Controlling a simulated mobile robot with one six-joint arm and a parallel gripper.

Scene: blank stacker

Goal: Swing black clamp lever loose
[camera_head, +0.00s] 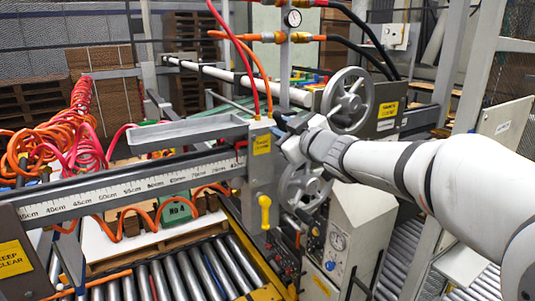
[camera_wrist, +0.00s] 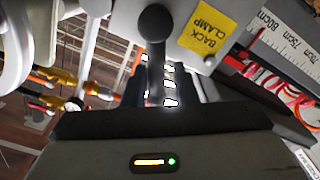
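The black clamp lever (camera_wrist: 155,22), with a rounded knob, shows at the top middle of the wrist view beside the yellow BACK CLAMP label (camera_wrist: 208,38). Its shaft runs down between the dark fingers of my gripper (camera_wrist: 160,92). Bright slivers show beside the shaft, so the fingers look open around it; contact is not clear. In the head view my gripper (camera_head: 288,132) is at the upper post, just right of the yellow label (camera_head: 262,145). I cannot make out the black lever there.
A yellow-handled lever (camera_head: 265,212) sits lower on the post. Handwheels (camera_head: 348,100) stand right and behind. The ruler beam (camera_head: 130,188) runs left, with orange hoses around it. Rollers (camera_head: 190,275) lie below. Red and orange hoses (camera_head: 240,45) hang close above my gripper.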

